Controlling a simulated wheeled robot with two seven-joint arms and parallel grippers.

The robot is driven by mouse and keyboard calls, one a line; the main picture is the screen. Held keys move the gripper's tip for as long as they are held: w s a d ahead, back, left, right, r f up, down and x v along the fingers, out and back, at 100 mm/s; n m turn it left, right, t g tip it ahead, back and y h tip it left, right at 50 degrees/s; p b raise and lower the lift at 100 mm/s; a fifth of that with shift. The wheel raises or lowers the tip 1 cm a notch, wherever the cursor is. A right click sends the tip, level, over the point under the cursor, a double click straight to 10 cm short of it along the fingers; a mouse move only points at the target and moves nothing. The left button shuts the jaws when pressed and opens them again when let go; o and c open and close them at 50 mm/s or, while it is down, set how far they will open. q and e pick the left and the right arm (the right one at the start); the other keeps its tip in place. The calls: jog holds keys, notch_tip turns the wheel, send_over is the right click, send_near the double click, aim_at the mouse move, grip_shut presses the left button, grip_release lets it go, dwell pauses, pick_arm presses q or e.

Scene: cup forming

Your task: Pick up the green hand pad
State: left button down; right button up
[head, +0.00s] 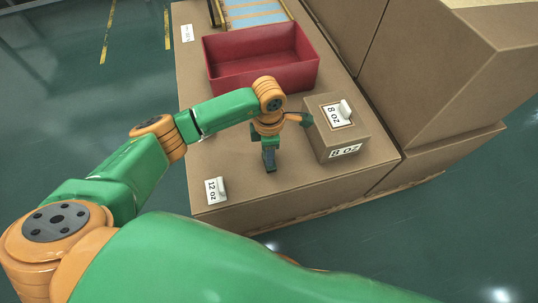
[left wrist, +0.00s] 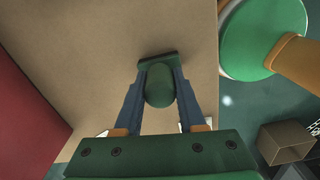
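The green hand pad (left wrist: 160,87) is dark green, with a rounded handle and a wider flat bar at its far end. In the left wrist view its handle sits between my left gripper's (left wrist: 161,72) two blue fingers, which appear to touch it on both sides. In the head view my left gripper (head: 269,158) points down at the brown table, left of the 8 oz box. The pad is small and dark there and hard to separate from the fingers. I cannot tell whether it rests on the table. My right gripper is not in view.
A brown 8 oz box (head: 345,142) with a white piece on top stands right of the gripper. A red bin (head: 256,76) lies behind. A white piece and 12 oz label (head: 212,192) are near the front left corner. Tall brown boxes (head: 440,70) stand at right.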

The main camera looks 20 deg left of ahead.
pick_arm(q)
jog(key=shift+r, duration=0.1)
jog(key=shift+r, duration=0.4)
jog(key=r, duration=0.2)
jog(key=r+p, duration=0.1)
jog(key=shift+s+d+r, duration=0.1)
jog(key=shift+s+d, duration=0.05)
jog(key=shift+s, duration=0.1)
jog(key=s+d+r+p, duration=0.2)
jog(key=s+d+r, duration=0.4)
jog(key=s, duration=0.6)
notch_tip(320, 180, up, 3)
jog(key=shift+f, duration=0.1)
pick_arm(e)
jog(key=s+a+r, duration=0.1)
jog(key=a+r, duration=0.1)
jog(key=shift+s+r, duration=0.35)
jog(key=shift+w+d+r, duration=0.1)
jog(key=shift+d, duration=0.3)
